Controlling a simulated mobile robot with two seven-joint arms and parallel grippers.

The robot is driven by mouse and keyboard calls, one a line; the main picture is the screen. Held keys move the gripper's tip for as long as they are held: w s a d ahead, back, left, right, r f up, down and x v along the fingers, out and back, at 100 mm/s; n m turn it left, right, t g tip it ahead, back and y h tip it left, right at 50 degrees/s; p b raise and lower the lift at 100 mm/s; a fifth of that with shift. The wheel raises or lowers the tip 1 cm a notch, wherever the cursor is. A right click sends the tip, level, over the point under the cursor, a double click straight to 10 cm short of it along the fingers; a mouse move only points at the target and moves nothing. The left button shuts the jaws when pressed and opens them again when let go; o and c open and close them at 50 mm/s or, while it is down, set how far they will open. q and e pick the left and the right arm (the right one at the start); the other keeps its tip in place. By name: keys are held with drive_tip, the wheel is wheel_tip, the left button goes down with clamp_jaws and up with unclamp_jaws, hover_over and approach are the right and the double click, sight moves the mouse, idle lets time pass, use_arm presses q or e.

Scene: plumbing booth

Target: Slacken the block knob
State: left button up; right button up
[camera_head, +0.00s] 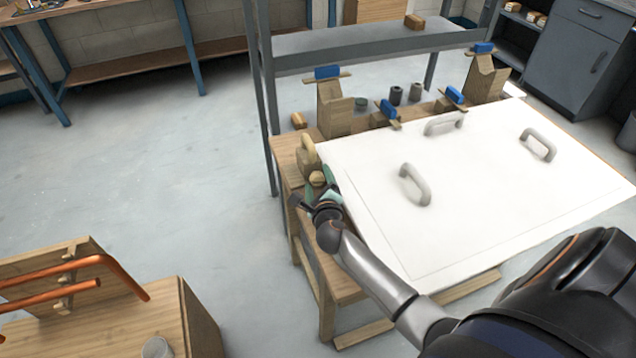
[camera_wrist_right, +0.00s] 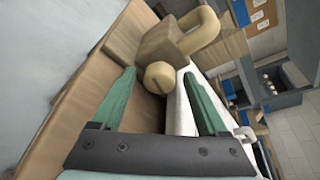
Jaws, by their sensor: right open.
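The block knob (camera_head: 317,179) is a round, pale wooden knob with a slot across its face. It sits at the left end of the bench, by a wooden block (camera_head: 307,153) with a curved handle. In the right wrist view the knob (camera_wrist_right: 158,77) lies between and just beyond the green fingertips of my right gripper (camera_wrist_right: 160,85). That gripper is open, with gaps on both sides of the knob. In the head view my right gripper (camera_head: 322,194) is at the bench's left edge. My left gripper is in neither view.
A large white panel (camera_head: 470,190) with grey handles covers most of the bench (camera_head: 345,285). Wooden blocks with blue-topped clamps (camera_head: 328,72) stand along the back. A dark shelf frame (camera_head: 380,45) rises behind. Copper pipes (camera_head: 75,273) lie on a wooden stand at lower left. Floor at left is clear.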

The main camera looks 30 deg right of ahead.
clamp_jaws()
idle(0.7)
